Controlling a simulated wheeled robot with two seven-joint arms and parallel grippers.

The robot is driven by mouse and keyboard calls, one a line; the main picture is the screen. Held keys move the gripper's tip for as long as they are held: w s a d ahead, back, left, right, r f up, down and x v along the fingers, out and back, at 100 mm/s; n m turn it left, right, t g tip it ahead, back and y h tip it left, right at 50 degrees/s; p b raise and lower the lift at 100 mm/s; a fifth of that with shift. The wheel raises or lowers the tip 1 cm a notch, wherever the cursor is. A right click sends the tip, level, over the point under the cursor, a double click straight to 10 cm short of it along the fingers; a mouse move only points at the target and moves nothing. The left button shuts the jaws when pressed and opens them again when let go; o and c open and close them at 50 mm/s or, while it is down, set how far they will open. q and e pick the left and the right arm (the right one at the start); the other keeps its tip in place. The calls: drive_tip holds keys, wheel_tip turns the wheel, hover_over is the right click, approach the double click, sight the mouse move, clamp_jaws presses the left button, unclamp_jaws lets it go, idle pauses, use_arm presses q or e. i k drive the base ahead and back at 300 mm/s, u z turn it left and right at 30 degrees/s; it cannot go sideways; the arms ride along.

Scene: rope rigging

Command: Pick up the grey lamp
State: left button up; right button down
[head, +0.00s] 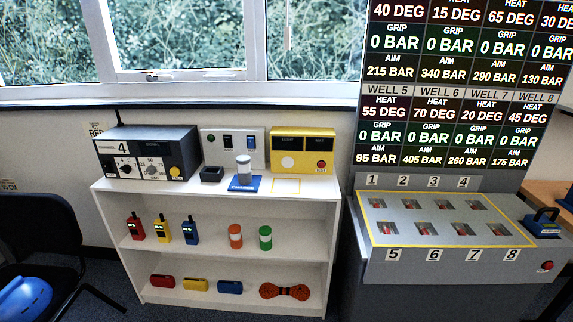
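The grey lamp (243,167) appears to be the small upright grey cylinder with a pale top on the top of the white shelf unit (318,205). It stands at the back part of a blue plate (245,185) with a white label too small to read. Nothing is holding it. Neither of my grippers shows in the head view.
A black radio-like box (150,153), small black tray (211,174), switch panel (233,146) and yellow box (303,150) surround it. Lower shelves hold handsets, an orange cylinder (235,237), a green cylinder (265,238) and rope (284,291). A chair (45,235) and console (450,265) flank the shelf.

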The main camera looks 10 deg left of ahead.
sight(245, 171)
drive_tip(key=z, duration=0.45)
drive_tip(key=i, duration=1.75)
drive_tip(key=u, duration=0.75)
